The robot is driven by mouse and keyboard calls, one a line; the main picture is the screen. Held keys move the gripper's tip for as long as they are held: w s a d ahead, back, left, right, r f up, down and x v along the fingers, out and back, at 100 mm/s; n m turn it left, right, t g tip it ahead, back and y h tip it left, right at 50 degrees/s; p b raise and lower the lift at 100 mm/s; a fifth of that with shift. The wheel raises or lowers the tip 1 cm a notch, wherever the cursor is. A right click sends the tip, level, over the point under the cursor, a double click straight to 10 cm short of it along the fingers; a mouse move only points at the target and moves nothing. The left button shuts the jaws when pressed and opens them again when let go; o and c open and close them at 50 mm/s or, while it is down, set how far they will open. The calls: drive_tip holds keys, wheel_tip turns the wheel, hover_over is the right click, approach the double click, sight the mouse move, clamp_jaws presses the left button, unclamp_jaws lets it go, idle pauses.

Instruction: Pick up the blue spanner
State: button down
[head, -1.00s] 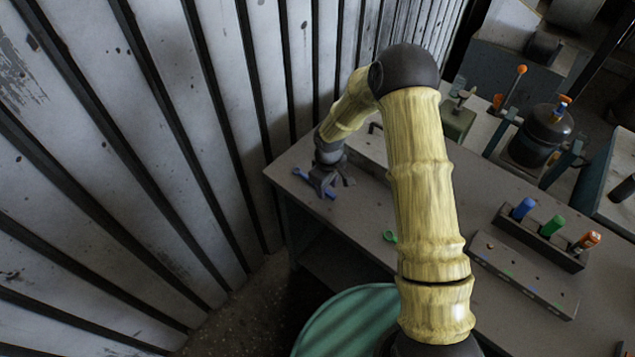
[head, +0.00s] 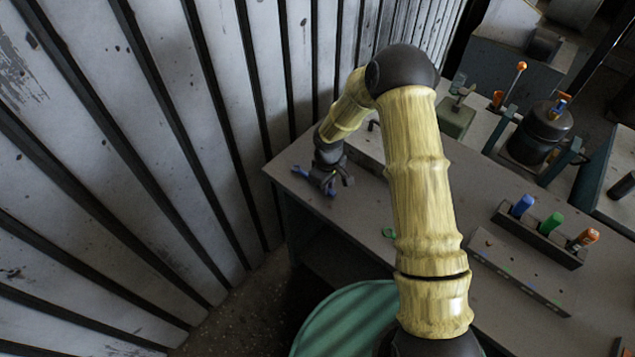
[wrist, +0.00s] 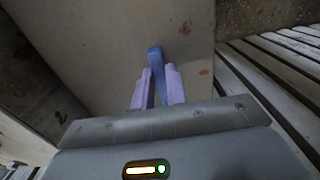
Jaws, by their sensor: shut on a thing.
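The blue spanner (head: 326,185) is at the left end of the workbench (head: 345,215) in the head view, partly hidden by my gripper (head: 330,182). In the wrist view the spanner (wrist: 155,58) sticks out between the two fingers of my gripper (wrist: 159,80), which is shut on it. Its far end shows past the fingertips, over the bench top. I cannot tell for certain how far it is off the bench surface.
A green ring-ended tool (head: 389,233) lies on the bench, partly behind my arm. A dark rack (head: 540,238) with blue, green and orange handles stands at the right, beside a long grey block (head: 520,275). The slatted wall (head: 225,120) runs close by on the left.

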wheel_tip(320, 180, up, 10)
drive_tip(key=b, duration=0.2)
idle(0.5)
drive_tip(key=c, duration=2.1)
unclamp_jaws()
clamp_jaws()
drive_tip(key=shift+f, duration=0.1)
